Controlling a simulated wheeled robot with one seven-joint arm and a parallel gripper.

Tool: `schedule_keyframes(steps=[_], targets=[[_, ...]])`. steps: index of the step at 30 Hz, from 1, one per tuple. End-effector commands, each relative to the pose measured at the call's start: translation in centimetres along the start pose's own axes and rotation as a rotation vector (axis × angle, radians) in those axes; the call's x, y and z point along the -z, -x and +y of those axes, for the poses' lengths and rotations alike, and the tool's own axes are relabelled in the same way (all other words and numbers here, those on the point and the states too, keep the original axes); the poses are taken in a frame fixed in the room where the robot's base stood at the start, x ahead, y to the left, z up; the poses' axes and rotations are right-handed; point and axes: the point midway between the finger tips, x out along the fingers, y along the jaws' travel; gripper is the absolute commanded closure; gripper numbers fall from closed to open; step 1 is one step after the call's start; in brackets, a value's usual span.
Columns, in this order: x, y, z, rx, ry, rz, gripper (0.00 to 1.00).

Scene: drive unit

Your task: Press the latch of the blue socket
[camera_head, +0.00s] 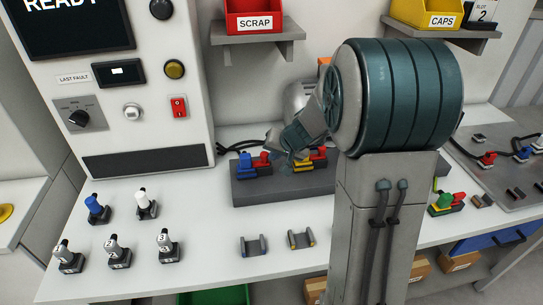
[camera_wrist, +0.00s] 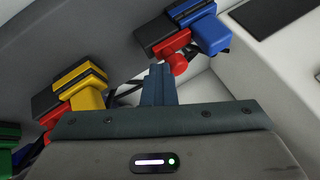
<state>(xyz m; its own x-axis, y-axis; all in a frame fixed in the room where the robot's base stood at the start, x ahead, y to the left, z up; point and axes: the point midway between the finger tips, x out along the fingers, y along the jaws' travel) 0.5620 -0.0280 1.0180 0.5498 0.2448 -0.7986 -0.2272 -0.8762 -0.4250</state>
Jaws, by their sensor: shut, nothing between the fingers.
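The blue socket (camera_head: 246,160) sits at the left end of a dark grey block (camera_head: 285,188) on the table. In the wrist view its blue part (camera_wrist: 210,32) shows at the upper right, with a dark body beside it. A red part with a round red knob (camera_wrist: 178,64) is next to it. My gripper (camera_head: 285,158) is over the block, right of the blue socket. In the wrist view its closed fingers (camera_wrist: 158,74) are empty and point between the blue-red group and a yellow connector (camera_wrist: 88,92). I cannot tell whether the fingertips touch anything.
A control panel (camera_head: 120,110) stands behind left. Blue, white and numbered plugs (camera_head: 118,252) stand at the front left. Two small grey holders (camera_head: 253,246) lie before the block. A red SCRAP bin (camera_head: 254,18) and yellow CAPS bin (camera_head: 425,15) sit on shelves above.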

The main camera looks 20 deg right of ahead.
Motion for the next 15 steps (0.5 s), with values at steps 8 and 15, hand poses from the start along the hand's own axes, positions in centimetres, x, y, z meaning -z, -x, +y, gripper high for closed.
schedule_keyframes(steps=[8, 15], targets=[[-0.2, -0.1, 0.0, 0.004, 0.003, -0.004, 1.0], [0.1, 0.9, 3.0, 0.003, 0.004, 0.0, 1.0]])
